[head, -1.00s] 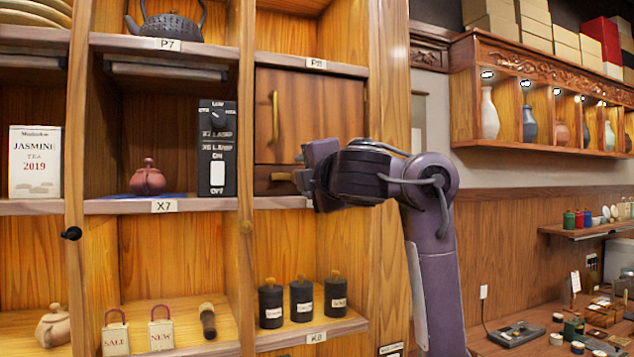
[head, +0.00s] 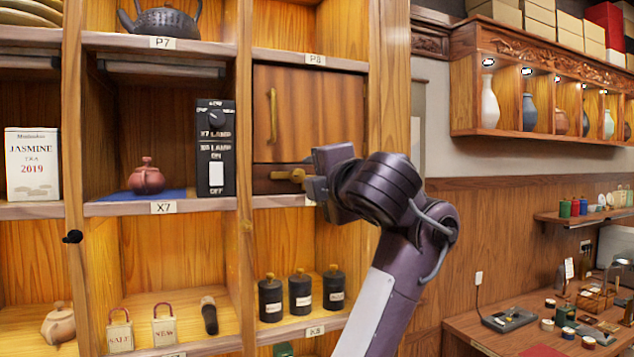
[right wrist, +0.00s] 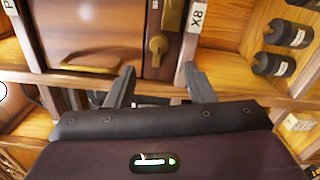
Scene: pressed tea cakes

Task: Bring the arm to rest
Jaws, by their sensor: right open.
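My right gripper (head: 318,176) is in front of the shelf wall in the head view, beside the small drawer under the cabinet door. In the right wrist view its two fingers (right wrist: 160,84) stand apart with nothing held between them. The cabinet door (head: 308,115) is closed and has a brass bar handle (head: 273,115). Below it, a brass knob (head: 290,175) is partly next to the gripper; it also shows in the right wrist view (right wrist: 157,46), beyond the fingers. I cannot tell whether the gripper touches the knob. My left gripper is not in view.
Left of the door are a lamp switch panel (head: 216,148) and a reddish teapot (head: 146,177). Black jars (head: 301,293) stand on the shelf below the gripper. A counter (head: 470,330) with small items is at the lower right. Open space lies before the right wall.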

